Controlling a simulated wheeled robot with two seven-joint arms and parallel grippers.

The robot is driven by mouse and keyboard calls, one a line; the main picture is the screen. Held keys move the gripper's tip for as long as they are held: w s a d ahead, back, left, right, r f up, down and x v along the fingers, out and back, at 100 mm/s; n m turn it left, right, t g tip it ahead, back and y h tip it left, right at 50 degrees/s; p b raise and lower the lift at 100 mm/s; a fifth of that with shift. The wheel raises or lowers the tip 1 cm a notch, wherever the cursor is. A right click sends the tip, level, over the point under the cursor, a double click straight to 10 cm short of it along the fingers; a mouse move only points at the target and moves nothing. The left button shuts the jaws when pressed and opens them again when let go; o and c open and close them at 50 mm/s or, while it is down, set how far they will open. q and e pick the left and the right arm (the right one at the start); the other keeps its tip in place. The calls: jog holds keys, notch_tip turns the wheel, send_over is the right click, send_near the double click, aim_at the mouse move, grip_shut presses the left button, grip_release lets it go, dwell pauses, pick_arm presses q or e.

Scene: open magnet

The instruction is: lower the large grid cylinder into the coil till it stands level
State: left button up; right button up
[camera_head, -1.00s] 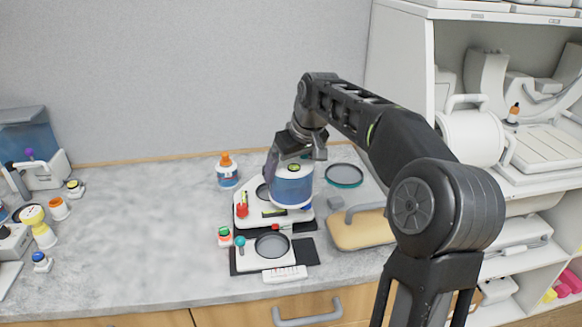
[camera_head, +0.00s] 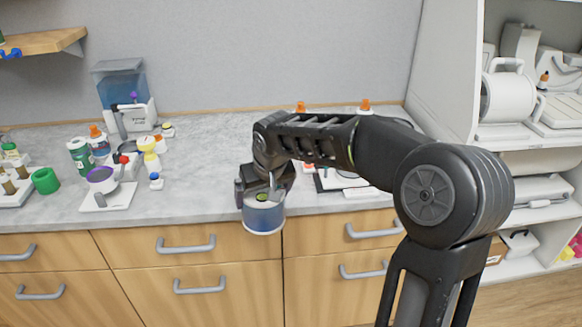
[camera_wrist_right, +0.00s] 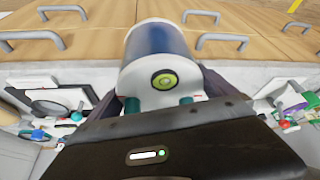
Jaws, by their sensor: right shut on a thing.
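The large grid cylinder (camera_head: 264,216) is blue with white ends and a green-yellow round mark on its top. My right gripper (camera_head: 263,192) is shut on its top end and holds it roughly upright at the counter's front edge, before the drawers. In the right wrist view the cylinder (camera_wrist_right: 160,42) sits between the fingertips of my right gripper (camera_wrist_right: 159,103). I cannot pick out the coil for certain. A white barrel-shaped piece with a handle (camera_head: 508,97) lies on the right shelf. My left gripper is not in view.
The grey counter (camera_head: 210,140) has bare room left of my arm. Bottles, a yellow-white piece (camera_head: 148,150) and a blue-tank device (camera_head: 122,92) stand at its left. A white shelf unit (camera_head: 445,70) stands right. Drawer handles (camera_head: 186,244) stick out below the cylinder.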

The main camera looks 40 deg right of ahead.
jog(key=s+a+f+n, duration=0.1)
jog(key=a, duration=0.5)
jog(key=s+a+f+n, duration=0.1)
jog(key=a+f, duration=0.1)
jog(key=a, duration=0.5)
jog(key=shift+s+a+f+y, duration=0.2)
jog(key=shift+s+a+y, duration=0.1)
jog(key=shift+y, duration=0.1)
jog(key=shift+d, duration=0.15)
